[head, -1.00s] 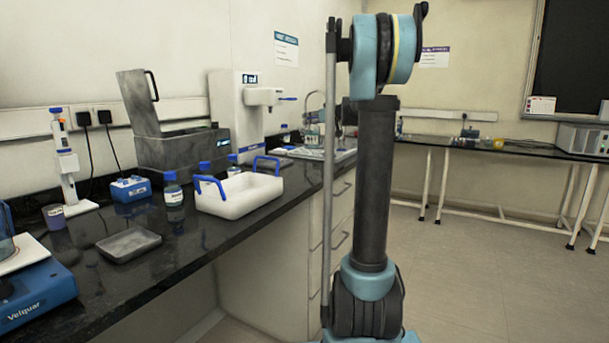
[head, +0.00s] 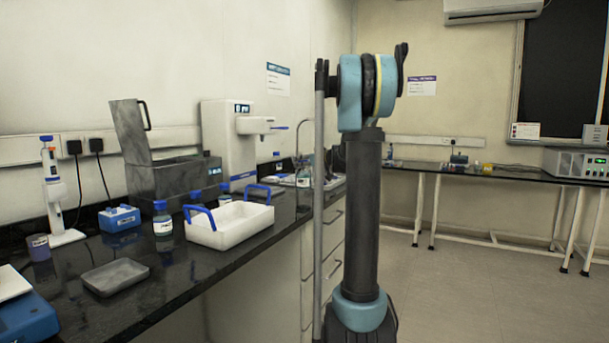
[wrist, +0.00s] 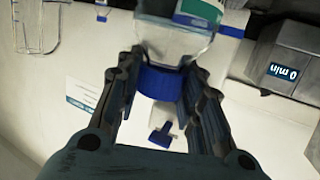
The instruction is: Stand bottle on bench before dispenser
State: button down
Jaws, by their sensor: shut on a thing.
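In the wrist view my gripper (wrist: 158,88) is shut on the blue collar of a clear bottle (wrist: 185,42) with a green and white label. The picture is upside down there, and the bottle's far end is cut off. In the head view my arm's upright link hides most of the gripper; a small clear bottle shape shows just left of it, too small to be sure it is the held one. A white machine with an overhanging head and a small display, apparently the dispenser (head: 222,140), stands on the black bench (head: 180,285) against the wall.
A white tray with blue handles (head: 235,228), a blue-capped bottle (head: 162,222) and a grey open-lidded bath (head: 170,180) stand left of my arm. A flat grey dish (head: 115,277) lies nearer. The bench's front strip is mostly clear.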

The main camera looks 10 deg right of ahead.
aim_at(307, 169)
jog(key=shift+f, duration=2)
jog(key=c, duration=1.1)
grip_release()
jog(key=shift+s, duration=0.1)
